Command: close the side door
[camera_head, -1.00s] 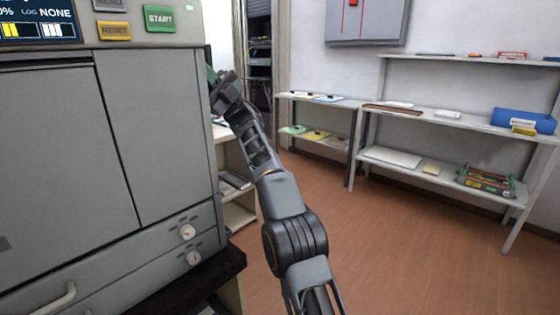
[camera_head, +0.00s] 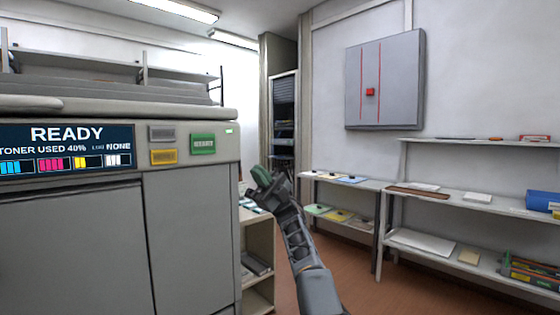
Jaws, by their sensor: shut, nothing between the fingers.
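A large grey printer (camera_head: 190,240) fills the left of the view. Its front panels look flush with the body. Its right side is turned away from me, so I cannot see a side door or tell how it stands. My gripper (camera_head: 268,178) is shut and empty, just right of the printer's right edge at about button height. Green parts show at its fingertips. I cannot tell whether it touches the printer's side. The display (camera_head: 66,148) reads READY, with toner used 40% and log NONE.
A low shelf unit (camera_head: 257,235) stands just behind my gripper, right of the printer. White shelves (camera_head: 430,205) with trays and boxes line the right wall. A grey wall cabinet (camera_head: 385,80) hangs above. Brown floor is open between the printer and the shelves.

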